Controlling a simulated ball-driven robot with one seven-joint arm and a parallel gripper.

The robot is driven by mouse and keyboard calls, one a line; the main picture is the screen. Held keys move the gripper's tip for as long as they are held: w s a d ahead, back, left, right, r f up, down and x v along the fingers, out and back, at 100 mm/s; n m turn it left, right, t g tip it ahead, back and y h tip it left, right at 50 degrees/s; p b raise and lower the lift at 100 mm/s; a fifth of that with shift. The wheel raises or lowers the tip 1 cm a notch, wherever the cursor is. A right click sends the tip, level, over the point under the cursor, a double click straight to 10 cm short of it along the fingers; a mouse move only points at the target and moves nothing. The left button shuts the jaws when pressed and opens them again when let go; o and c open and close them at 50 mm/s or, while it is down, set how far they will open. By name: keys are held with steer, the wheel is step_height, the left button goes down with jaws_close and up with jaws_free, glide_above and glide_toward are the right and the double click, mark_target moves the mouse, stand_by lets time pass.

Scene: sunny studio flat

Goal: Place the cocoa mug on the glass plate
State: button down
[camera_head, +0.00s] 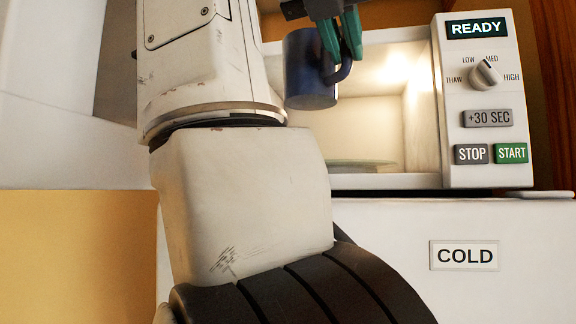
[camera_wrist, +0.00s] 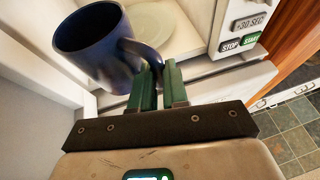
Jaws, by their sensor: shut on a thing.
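The cocoa mug (camera_head: 309,75) is dark blue and hangs upright in front of the open microwave. My gripper (camera_head: 341,38) has green fingers and is shut on the mug's handle, at the mug's right side. In the wrist view the mug (camera_wrist: 93,42) is at the upper left, with its handle between the green fingers (camera_wrist: 157,84). What is inside the mug cannot be seen. The glass plate (camera_head: 362,165) lies on the floor of the lit microwave, partly hidden by my arm. It also shows in the wrist view (camera_wrist: 155,22) beyond the mug.
The microwave's control panel (camera_head: 485,100) stands right of its opening and reads READY. The microwave sits on a white unit labelled COLD (camera_head: 464,255). A pale wall or panel (camera_wrist: 22,100) is close on the left. Tiled floor (camera_wrist: 290,130) lies at the right.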

steer(key=w+d+p, duration=0.3)
steer(key=w+p, duration=0.2)
steer(key=w, duration=0.4)
steer(key=w+d+p, duration=0.3)
steer(key=w+p, duration=0.1)
steer(key=w, duration=0.6)
steer(key=shift+s+f+p, duration=0.1)
steer(key=shift+f+p, duration=0.5)
steer(key=shift+f, duration=2.3)
steer(key=shift+w+f+p, duration=0.2)
steer(key=shift+f+p, duration=0.2)
steer(key=shift+p, duration=0.05)
steer(key=shift+d+f, duration=0.1)
steer(key=shift+f, duration=0.2)
steer(key=c, duration=1.1)
jaws_free()
